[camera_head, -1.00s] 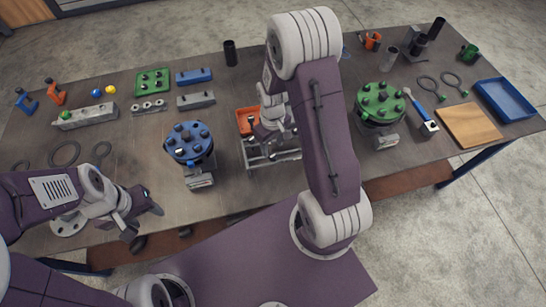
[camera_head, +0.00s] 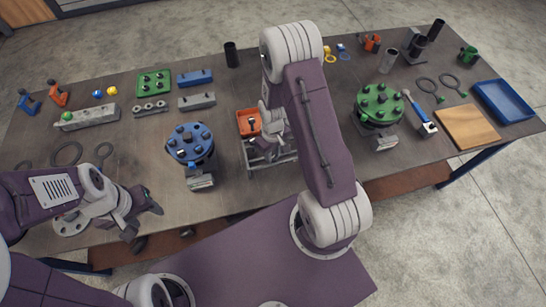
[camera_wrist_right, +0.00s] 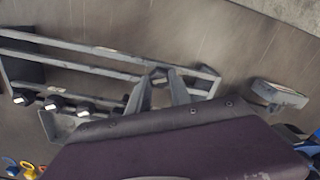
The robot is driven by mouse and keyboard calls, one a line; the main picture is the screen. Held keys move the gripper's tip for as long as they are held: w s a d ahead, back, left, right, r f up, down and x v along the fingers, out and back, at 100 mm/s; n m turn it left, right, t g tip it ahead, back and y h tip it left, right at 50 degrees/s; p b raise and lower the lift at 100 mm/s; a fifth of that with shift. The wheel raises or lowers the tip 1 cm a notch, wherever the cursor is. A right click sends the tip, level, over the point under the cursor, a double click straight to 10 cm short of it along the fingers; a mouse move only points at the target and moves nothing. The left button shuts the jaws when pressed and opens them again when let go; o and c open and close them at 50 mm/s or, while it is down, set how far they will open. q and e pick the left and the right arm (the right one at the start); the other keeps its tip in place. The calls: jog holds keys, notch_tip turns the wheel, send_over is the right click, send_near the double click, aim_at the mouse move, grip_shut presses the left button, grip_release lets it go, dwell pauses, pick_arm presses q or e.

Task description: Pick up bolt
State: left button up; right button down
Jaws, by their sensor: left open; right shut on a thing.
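My right gripper (camera_wrist_right: 160,90) is shut on a bolt (camera_wrist_right: 158,76), whose dark head shows between the fingertips in the right wrist view. The bolt is at the grey metal rack (camera_wrist_right: 100,48); I cannot tell whether it is clear of the rack. Several other bolts (camera_wrist_right: 53,103) stand in a row along the rack's other rail. In the head view the rack (camera_head: 272,163) is at the front middle of the table, partly hidden by my right gripper and arm. My left gripper (camera_head: 143,219) is open and empty near the table's front left edge.
A blue round flange with bolts (camera_head: 190,143) stands left of the rack and a green one (camera_head: 381,104) right of it. An orange bin (camera_head: 246,122) is behind the rack. A wooden board (camera_head: 468,128) and blue tray (camera_head: 503,101) lie at the right.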

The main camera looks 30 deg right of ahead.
aim_at(275, 158)
jog(key=shift+r, duration=0.1)
jog(key=shift+r, duration=0.3)
jog(key=r, duration=0.2)
jog(key=s+r+b, duration=0.1)
jog(key=shift+d+r, duration=0.15)
jog(key=shift+r, duration=0.25)
jog(key=s+d+r+b, duration=0.1)
jog(key=s+r+b, duration=0.2)
jog(key=s+r, duration=0.3)
jog(key=shift+s+d+r, duration=0.2)
jog(key=shift+s+d, duration=0.2)
jog(key=shift+s, duration=1.85)
